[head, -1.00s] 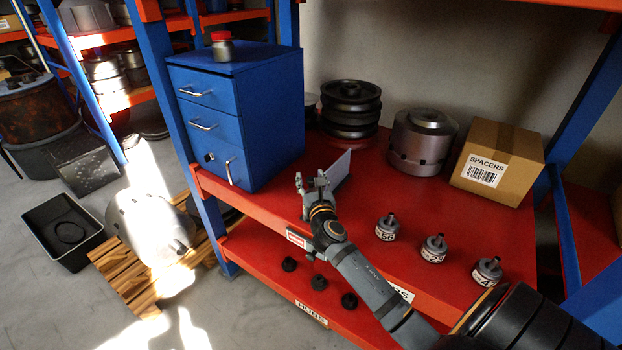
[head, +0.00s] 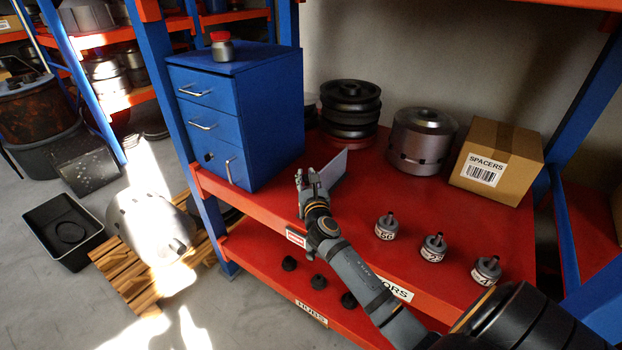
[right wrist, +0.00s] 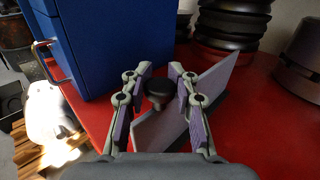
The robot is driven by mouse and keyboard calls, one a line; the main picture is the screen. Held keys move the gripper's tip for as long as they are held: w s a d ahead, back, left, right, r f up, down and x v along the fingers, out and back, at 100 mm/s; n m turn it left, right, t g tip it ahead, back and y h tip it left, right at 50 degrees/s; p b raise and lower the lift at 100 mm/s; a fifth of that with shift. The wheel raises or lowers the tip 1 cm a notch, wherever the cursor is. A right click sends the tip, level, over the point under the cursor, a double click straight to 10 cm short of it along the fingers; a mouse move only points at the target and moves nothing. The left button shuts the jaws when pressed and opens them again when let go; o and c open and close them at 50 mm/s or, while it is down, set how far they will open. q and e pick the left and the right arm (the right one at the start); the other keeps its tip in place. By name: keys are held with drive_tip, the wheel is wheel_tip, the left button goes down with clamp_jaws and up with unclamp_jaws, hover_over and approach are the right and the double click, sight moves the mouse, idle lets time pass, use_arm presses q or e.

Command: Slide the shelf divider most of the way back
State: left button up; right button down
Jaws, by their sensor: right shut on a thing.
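The shelf divider, a thin grey upright panel (head: 335,168), stands on the red shelf (head: 385,190) to the right of the blue drawer cabinet. It also shows in the right wrist view (right wrist: 213,88), running diagonally behind and beside the fingers. A dark round knob (right wrist: 157,91) sits at its near side. My right gripper (head: 312,181) is at the divider's near end. The fingers hide part of the panel. My left gripper is out of view.
The blue cabinet (head: 270,110) stands close to the left. Black stacked pulleys (head: 350,112), a grey metal rotor (head: 421,140) and a spacers box (head: 500,160) stand behind. Several small labelled weights (head: 433,248) stand at the front right. The shelf's middle is clear.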

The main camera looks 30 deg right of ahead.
drive_tip(key=w+a, duration=0.3)
drive_tip(key=w, duration=0.4)
drive_tip(key=shift+w, duration=0.15)
drive_tip(key=shift+f, duration=0.15)
drive_tip(key=c, duration=1.4)
unclamp_jaws()
drive_tip(key=o, duration=0.3)
drive_tip(key=shift+a, duration=0.25)
drive_tip(key=shift+o, duration=0.2)
drive_tip(key=shift+d, duration=0.1)
